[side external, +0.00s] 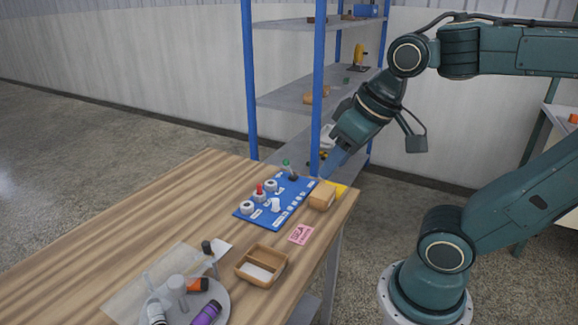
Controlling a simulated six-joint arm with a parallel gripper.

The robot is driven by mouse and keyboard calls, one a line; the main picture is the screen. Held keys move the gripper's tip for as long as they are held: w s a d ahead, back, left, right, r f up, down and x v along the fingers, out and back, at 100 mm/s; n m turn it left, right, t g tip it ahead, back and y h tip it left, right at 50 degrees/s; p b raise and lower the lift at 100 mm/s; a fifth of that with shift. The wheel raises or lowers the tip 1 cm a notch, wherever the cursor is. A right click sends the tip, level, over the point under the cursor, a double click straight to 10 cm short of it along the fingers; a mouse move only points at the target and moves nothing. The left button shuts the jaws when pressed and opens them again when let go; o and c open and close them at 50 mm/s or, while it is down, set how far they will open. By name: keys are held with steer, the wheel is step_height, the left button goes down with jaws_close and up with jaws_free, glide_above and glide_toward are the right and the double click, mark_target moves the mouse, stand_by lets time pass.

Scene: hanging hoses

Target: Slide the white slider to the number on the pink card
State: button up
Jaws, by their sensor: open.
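The blue panel (256,219) lies on the wooden table near its far right corner. A white upright knob (276,205), which looks like the white slider, stands on the panel's near right part. The pink card (301,233) lies flat on the table, just right of the panel's near side; its number is too small to read. My gripper (329,158) is open, up and to the right of the panel's far end, tilted down to the left. It is apart from the slider, and its fingertips are hard to make out against the shelf.
On the panel are a red knob (260,188), a green-tipped lever (287,166) and white dials. A wooden block (321,196) stands at its right edge. A wooden tray (250,281) and a round plate (220,291) with several items are nearer. The table's left part is clear.

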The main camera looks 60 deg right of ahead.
steer(key=w+d+m+g, duration=0.1)
steer(key=w+d+m, duration=0.25)
steer(key=w, duration=0.45)
steer(key=m+g, duration=0.4)
steer(key=m, duration=0.9)
glide_above(275, 199)
step_height(275, 199, down, 16)
steer(key=shift+s+f, duration=0.1)
steer(key=shift+f, duration=0.05)
steer(key=shift+f, duration=6.85)
jaws_close()
